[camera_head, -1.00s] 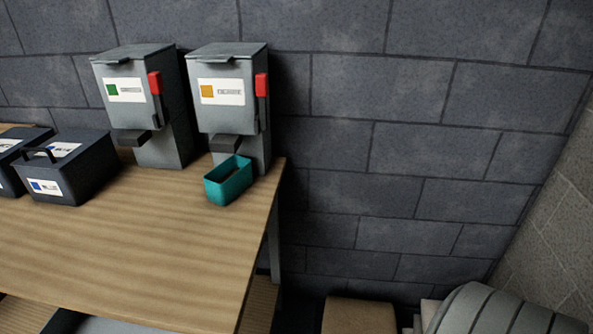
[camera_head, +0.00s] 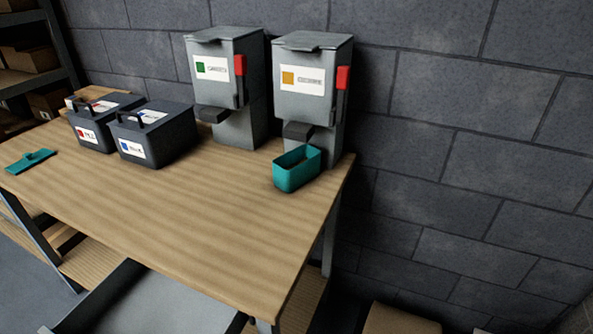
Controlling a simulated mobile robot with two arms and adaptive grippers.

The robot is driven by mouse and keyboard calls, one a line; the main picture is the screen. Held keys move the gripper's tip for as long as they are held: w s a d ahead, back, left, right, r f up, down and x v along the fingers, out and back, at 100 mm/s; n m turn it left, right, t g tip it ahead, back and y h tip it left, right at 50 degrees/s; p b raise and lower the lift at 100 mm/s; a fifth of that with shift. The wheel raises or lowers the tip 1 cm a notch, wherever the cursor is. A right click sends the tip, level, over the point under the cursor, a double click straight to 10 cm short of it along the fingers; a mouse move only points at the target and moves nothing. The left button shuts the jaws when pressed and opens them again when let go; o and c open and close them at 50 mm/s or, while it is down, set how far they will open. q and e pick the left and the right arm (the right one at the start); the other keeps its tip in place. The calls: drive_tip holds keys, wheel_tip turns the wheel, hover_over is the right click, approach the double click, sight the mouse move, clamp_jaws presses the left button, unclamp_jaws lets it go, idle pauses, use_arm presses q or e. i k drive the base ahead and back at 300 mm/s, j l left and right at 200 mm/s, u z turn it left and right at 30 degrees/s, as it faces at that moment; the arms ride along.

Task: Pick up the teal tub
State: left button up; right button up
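The teal tub (camera_head: 296,176) is a small, open-topped rectangular box. It stands upright near the right end of the wooden table (camera_head: 190,222), in front of the grey dispenser with the orange label (camera_head: 310,95) and below its dark spout. The inside of the tub is only partly visible, so I cannot tell whether it holds anything. Neither of my grippers shows in the head view.
A second grey dispenser with a green label (camera_head: 226,90) stands to the left. Two dark lidded boxes with handles (camera_head: 155,140) (camera_head: 100,125) and a flat teal tool (camera_head: 30,160) are further left. Shelving (camera_head: 35,70) is at the far left. The table's front middle is clear.

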sight(295, 168)
drive_tip(key=k+l+z, duration=0.15)
drive_tip(key=l, duration=0.2)
drive_tip(key=k+l+z, duration=0.1)
drive_tip(key=l, duration=0.25)
drive_tip(key=k+l+z, duration=0.15)
drive_tip(key=l, duration=0.2)
drive_tip(key=k+l+z, duration=0.1)
drive_tip(key=l, duration=0.3)
drive_tip(key=k, duration=0.05)
